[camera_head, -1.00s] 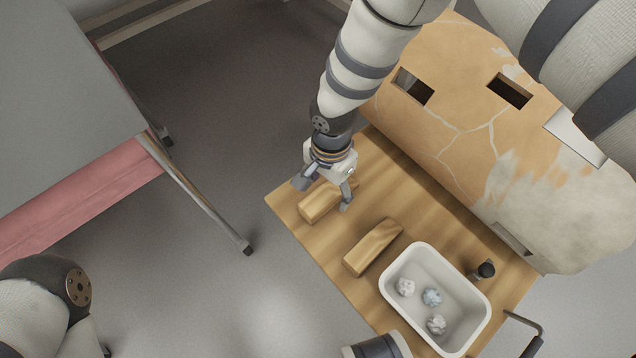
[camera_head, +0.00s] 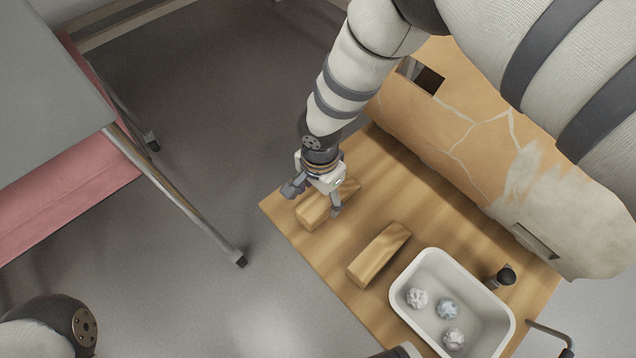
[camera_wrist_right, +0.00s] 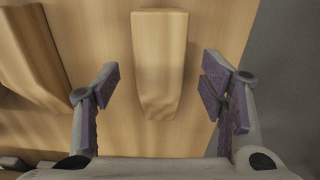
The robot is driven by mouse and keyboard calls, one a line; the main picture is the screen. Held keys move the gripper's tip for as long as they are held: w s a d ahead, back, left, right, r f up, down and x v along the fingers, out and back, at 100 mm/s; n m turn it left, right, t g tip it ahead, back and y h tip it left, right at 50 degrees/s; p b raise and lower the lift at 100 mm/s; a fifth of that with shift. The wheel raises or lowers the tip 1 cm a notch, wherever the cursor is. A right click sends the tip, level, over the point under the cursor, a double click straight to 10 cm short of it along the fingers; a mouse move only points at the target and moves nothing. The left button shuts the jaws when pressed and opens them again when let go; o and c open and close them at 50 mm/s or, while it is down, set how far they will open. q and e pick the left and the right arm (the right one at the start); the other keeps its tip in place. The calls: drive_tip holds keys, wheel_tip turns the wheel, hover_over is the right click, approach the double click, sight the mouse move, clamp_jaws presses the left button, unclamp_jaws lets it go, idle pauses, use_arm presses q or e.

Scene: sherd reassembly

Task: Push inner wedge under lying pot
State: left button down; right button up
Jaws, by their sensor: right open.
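The lying pot (camera_head: 450,125) is large, orange-tan and cracked, with pale patches, and rests along the far right side of the wooden table top. One wooden wedge (camera_head: 312,212) lies near the table's left corner. A second wooden wedge (camera_head: 379,255) lies between it and a white tub. Both are apart from the pot. My right gripper (camera_head: 314,200) is open over the first wedge. In the right wrist view this wedge (camera_wrist_right: 160,60) lies between the spread fingers, with a gap on both sides. The second wedge (camera_wrist_right: 35,50) shows at left. My left gripper is not in view.
The white tub (camera_head: 405,297) with several crumpled balls stands near the front of the wooden table (camera_head: 365,218). A small dark-capped container (camera_head: 502,277) stands between tub and pot. A grey table (camera_head: 45,100) with a pink panel stands at left, across open floor.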

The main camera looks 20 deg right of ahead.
sight(319, 201)
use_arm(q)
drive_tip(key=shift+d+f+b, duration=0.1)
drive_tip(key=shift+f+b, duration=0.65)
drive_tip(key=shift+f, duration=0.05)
use_arm(e)
drive_tip(key=shift+f, duration=2)
